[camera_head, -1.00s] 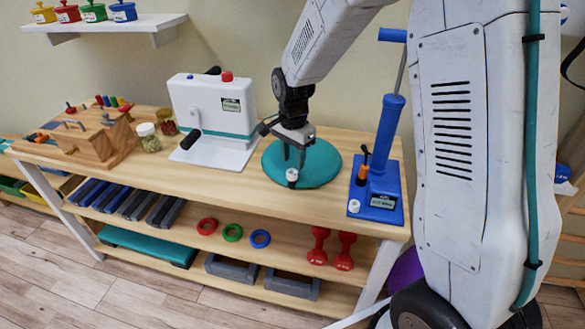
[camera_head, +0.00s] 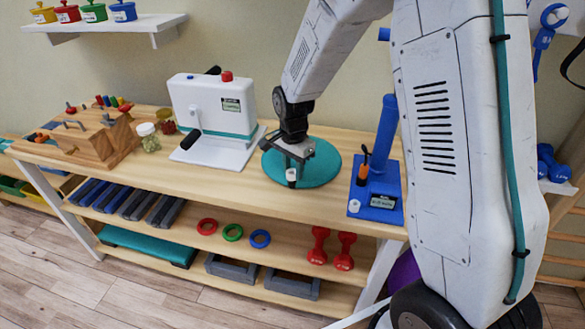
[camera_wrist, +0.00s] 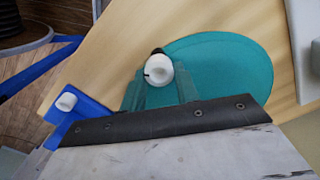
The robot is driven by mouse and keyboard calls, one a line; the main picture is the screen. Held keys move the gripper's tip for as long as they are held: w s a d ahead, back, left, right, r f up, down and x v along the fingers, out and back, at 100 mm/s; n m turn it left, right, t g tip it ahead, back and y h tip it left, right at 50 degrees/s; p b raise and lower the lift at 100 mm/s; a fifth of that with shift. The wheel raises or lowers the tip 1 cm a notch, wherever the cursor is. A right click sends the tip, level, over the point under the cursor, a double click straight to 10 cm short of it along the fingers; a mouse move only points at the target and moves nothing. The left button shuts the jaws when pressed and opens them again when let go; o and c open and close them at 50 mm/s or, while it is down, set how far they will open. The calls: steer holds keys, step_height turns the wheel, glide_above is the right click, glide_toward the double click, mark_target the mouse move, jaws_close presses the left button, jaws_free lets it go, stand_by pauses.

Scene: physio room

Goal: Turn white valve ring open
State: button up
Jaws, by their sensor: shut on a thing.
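The teal round cushion (camera_head: 322,163) lies flat on the wooden bench. The small white valve ring (camera_head: 291,175) is at its near edge, upright like a short cap. My gripper (camera_head: 291,166) points down over the cushion's near edge and is shut on the valve ring. In the wrist view the ring (camera_wrist: 158,70) sits between the two fingers (camera_wrist: 160,88), with a dark piece at its top and a small dark notch on its left side. The cushion (camera_wrist: 235,70) spreads out behind and to the right.
The blue pump (camera_head: 378,195) stands close to the right, with a white knob on its base (camera_wrist: 68,102). A white crank machine (camera_head: 208,110) stands to the left. Jars and a wooden peg board (camera_head: 100,140) are further left. Bare bench shows in front of the cushion (camera_head: 250,190).

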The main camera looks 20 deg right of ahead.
steer(key=n, duration=0.6)
steer(key=shift+w+a, duration=0.1)
steer(key=shift+w, duration=0.05)
steer(key=n, duration=0.5)
steer(key=shift+a+n, duration=0.1)
steer(key=shift+n, duration=0.6)
steer(key=o, duration=0.7)
step_height(320, 180, up, 8)
steer(key=shift+f, duration=0.1)
